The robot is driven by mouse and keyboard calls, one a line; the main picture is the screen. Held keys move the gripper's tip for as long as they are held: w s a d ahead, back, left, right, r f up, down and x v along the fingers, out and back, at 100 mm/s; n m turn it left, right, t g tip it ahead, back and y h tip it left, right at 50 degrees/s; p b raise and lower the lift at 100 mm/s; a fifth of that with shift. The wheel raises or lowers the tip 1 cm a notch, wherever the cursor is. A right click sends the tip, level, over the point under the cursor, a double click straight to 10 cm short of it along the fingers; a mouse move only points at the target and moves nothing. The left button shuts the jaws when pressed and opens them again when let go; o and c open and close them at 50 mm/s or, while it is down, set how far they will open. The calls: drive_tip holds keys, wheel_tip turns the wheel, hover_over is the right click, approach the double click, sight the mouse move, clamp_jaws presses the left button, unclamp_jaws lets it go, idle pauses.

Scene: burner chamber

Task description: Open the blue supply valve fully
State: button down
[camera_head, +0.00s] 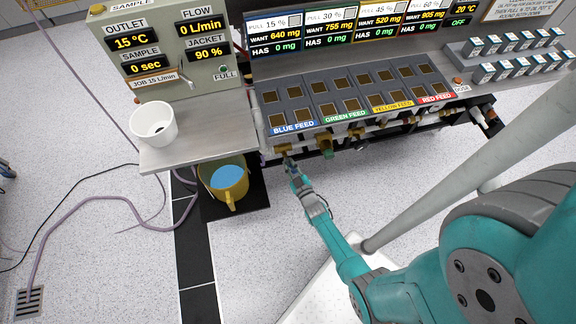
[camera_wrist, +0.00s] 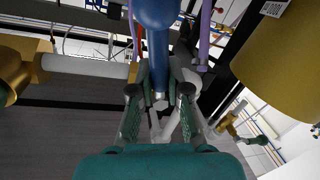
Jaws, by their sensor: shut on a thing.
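The blue supply valve's handle (camera_wrist: 158,55) runs down the middle of the wrist view, with a rounded blue part at the top. My gripper (camera_wrist: 160,92) is shut on this handle, with one finger on each side. In the head view my gripper (camera_head: 290,168) is just below a brass fitting (camera_head: 283,149) under the BLUE FEED label (camera_head: 293,128). The blue handle is mostly hidden there by the gripper. How far the valve is turned cannot be told.
A green valve handle (camera_head: 327,152) sits close to the right of my gripper. A yellow bucket of blue liquid (camera_head: 228,182) stands to the left, below a steel shelf (camera_head: 190,150) bearing a white cup (camera_head: 153,122).

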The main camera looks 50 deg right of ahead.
drive_tip(key=n, duration=0.2)
drive_tip(key=d+r+n+g, duration=0.1)
drive_tip(key=s+n, duration=0.1)
drive_tip(key=n, duration=0.1)
drive_tip(key=shift+d+r+n+h, duration=0.15)
drive_tip(key=shift+n+h, duration=0.15)
drive_tip(key=n, duration=0.2)
drive_tip(key=r+n+g, duration=0.1)
drive_tip(key=shift+s+d, duration=0.1)
drive_tip(key=shift+d, duration=0.15)
drive_tip(key=shift+r+n+g+h, duration=0.2)
drive_tip(key=shift+r+n+h, duration=0.15)
drive_tip(key=shift+n, duration=0.5)
drive_tip(key=shift+r+n+g+h, duration=0.25)
drive_tip(key=shift+n+h, duration=0.1)
drive_tip(key=shift+n, duration=0.5)
drive_tip(key=c, duration=1.1)
unclamp_jaws()
drive_tip(key=shift+s+a, duration=0.3)
drive_tip(key=shift+s, duration=0.25)
drive_tip(key=v, duration=1)
drive_tip(key=shift+s+a+r, duration=0.1)
drive_tip(key=shift+s+a, duration=0.1)
drive_tip(key=shift+s, duration=0.1)
